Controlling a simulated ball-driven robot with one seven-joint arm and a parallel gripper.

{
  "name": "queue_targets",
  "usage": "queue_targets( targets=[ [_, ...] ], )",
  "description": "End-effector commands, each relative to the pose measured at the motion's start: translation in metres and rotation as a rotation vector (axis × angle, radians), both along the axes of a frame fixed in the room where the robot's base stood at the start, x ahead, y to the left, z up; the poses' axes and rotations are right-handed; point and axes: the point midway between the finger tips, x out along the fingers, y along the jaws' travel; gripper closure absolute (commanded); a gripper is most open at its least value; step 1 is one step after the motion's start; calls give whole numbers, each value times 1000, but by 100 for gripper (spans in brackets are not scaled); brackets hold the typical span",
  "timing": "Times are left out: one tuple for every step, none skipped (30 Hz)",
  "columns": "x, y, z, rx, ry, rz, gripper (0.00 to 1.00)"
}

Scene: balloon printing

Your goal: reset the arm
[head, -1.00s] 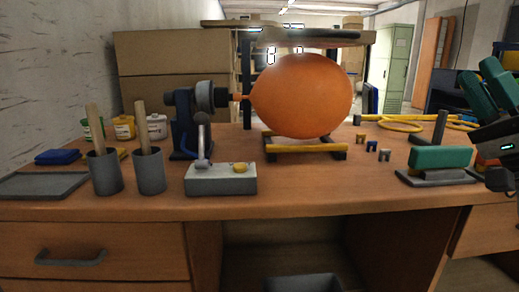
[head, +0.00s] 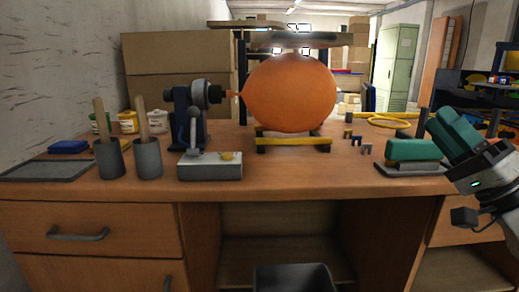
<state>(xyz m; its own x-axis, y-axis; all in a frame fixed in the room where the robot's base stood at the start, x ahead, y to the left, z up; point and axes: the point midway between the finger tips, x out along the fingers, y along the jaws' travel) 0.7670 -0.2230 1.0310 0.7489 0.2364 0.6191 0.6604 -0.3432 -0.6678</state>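My gripper (head: 453,133), with green fingers, is raised at the right side of the head view, near the desk's front right edge. It is beside the green-topped block (head: 413,150) on its grey plate. I cannot tell whether the fingers are apart or closed; nothing is clearly seen between them. An inflated orange balloon (head: 290,94) sits above a yellow and black stand (head: 293,140). Its neck is at the nozzle of the dark blue pump device (head: 189,115). A grey control box (head: 210,166) with an upright lever and a yellow button stands in front of the device.
Two grey cups (head: 147,158) with wooden handles, a grey tray (head: 45,170) and several small paint jars (head: 128,122) are at the left of the desk. Small clips (head: 356,139) and a yellow hose (head: 388,121) lie right of the balloon. A dark bin (head: 293,278) stands below the desk.

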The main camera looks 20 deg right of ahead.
Motion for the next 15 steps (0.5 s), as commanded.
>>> queue_targets(
  targets=[
    [7, 5, -15, -12, 39, -6, 73],
    [11, 8, -24, -23, 63, -13, 73],
    [16, 11, -37, -37, 96, -21, 73],
    [20, 15, -46, -51, 123, -27, 73],
    [24, 18, -58, -64, 153, -33, 73],
    [29, 23, -74, -85, 195, -40, 73],
    [33, 28, -88, -103, 230, -46, 73],
    [37, 33, -103, -123, 270, -50, 73],
    [42, 40, -125, -154, 327, -55, 73],
    [45, 46, -144, -180, 375, -60, 73],
    [47, 53, -164, -209, 426, -63, 73],
    [48, 62, -190, -251, 494, -65, 73],
    [48, 69, -210, -283, 545, -65, 73],
    [46, 75, -230, -316, 597, -64, 73],
    [43, 84, -256, -362, 665, -59, 73]
  ],
)
